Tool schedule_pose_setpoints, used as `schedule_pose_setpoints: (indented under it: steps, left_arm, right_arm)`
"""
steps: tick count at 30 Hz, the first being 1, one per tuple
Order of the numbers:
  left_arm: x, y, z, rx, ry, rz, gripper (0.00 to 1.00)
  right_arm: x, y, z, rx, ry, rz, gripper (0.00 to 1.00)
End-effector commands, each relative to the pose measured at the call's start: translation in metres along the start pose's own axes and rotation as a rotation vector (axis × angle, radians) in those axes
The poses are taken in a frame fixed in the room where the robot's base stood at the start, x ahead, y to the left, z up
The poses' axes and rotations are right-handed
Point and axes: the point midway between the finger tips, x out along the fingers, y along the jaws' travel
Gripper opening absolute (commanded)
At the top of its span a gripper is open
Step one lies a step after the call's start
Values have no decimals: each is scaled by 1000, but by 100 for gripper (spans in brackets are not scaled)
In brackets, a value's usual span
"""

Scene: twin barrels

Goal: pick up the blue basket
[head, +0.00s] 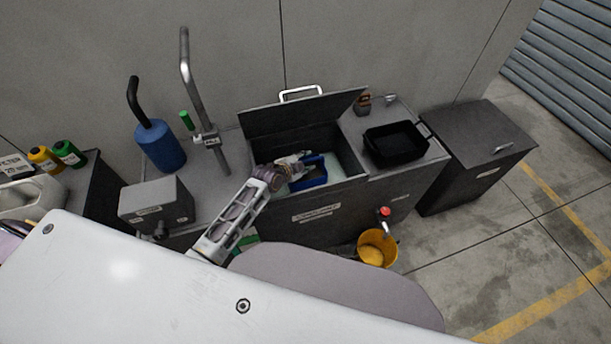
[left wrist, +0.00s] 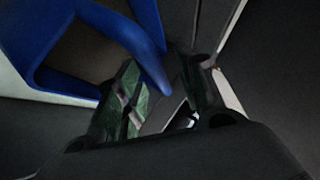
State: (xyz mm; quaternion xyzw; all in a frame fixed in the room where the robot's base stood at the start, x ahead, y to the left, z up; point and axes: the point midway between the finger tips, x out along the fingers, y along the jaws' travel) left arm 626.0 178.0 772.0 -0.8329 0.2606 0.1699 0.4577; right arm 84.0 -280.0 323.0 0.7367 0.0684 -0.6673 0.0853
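The blue basket (head: 314,175) sits inside the open grey sink-like bin (head: 350,168), under its raised lid. My left gripper (head: 296,166) reaches down into the bin at the basket's left side. In the left wrist view the basket (left wrist: 60,40) fills the upper left, and one of its blue bars reaches toward the gap between the fingers (left wrist: 170,95). The fingers stand apart, and I see no grip on the bar. Whether either finger touches the basket cannot be told. My right gripper is not in view.
The raised lid (head: 290,115) stands behind the bin. A black tray (head: 395,143) lies on the counter to the right. A blue canister (head: 160,146) and a metal tap (head: 190,75) stand left. A yellow bucket (head: 377,248) is on the floor in front.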

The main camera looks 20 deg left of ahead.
Motion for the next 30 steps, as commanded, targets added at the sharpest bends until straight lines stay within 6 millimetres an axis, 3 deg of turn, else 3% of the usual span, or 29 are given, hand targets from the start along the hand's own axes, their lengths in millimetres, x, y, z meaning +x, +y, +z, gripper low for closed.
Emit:
schedule_pose_setpoints:
  steps: [20, 28, 30]
  left_arm:
    - [9, 0, 0, 0, 0, 0, 38]
    - [9, 0, 0, 0, 0, 0, 4]
    - [9, 0, 0, 0, 0, 0, 0]
  right_arm:
    - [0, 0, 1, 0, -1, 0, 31]
    - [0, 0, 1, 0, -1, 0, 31]
    - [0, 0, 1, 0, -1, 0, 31]
